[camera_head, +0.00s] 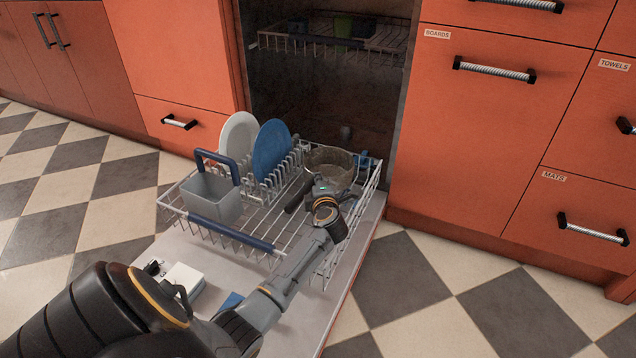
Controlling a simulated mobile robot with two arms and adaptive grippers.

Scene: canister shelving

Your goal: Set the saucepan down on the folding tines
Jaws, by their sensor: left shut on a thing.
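The saucepan (332,158) is a round, dull grey-brown pan with a dark handle (298,194) pointing toward the front left. It is over the right rear part of the lower dishwasher rack. My left gripper (328,190) is shut on the saucepan at its near side, and my wrist hides part of the pan. Upright tines (292,166) show just left of the pan. The tines under it are hidden, so I cannot tell whether its base touches them. My right gripper is not in view.
A white plate (239,137) and a blue plate (271,148) stand in the rack. A grey cutlery basket (212,198) with a blue handle is at the left. The upper rack (310,42) holds cups. A drawer labelled MATS (575,205) is at the right.

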